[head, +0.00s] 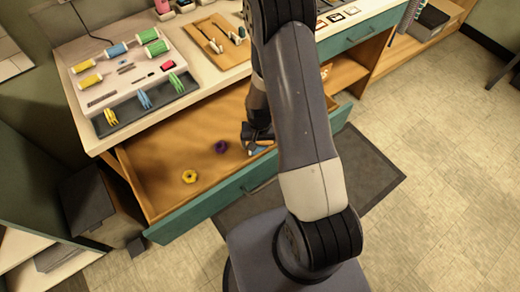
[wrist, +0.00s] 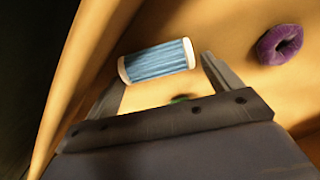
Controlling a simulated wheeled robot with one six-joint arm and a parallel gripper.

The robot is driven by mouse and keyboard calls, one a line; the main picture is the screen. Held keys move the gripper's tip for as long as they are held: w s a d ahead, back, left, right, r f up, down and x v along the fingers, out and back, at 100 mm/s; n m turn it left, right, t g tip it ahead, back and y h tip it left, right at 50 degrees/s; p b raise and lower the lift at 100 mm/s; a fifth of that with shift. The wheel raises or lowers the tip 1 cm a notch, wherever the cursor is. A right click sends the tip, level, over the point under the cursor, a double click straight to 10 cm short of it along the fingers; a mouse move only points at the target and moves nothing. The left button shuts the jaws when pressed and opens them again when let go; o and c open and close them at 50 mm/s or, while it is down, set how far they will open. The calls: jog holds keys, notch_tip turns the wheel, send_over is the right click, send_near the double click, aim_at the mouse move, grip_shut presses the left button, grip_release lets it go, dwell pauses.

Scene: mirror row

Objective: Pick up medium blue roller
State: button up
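A blue roller with cream end caps (wrist: 157,62) lies in the open drawer (head: 165,160). In the wrist view it sits between and just beyond my fingertips, its long axis running from one finger towards the other. My gripper (head: 262,147) is low inside the drawer, fingers apart and empty, as the wrist view (wrist: 165,75) shows. In the head view my gripper hides most of that roller, and only a small blue patch shows. Another blue roller (head: 157,48) lies in the white tray on the counter.
A purple ring (head: 221,147) and a yellow ring (head: 189,177) lie on the drawer floor. The drawer's teal front (head: 215,200) stands near my gripper. The white tray (head: 110,95) holds green and yellow rollers. A small green thing (wrist: 182,98) shows between my fingers.

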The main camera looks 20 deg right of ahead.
jog(key=c, duration=0.8)
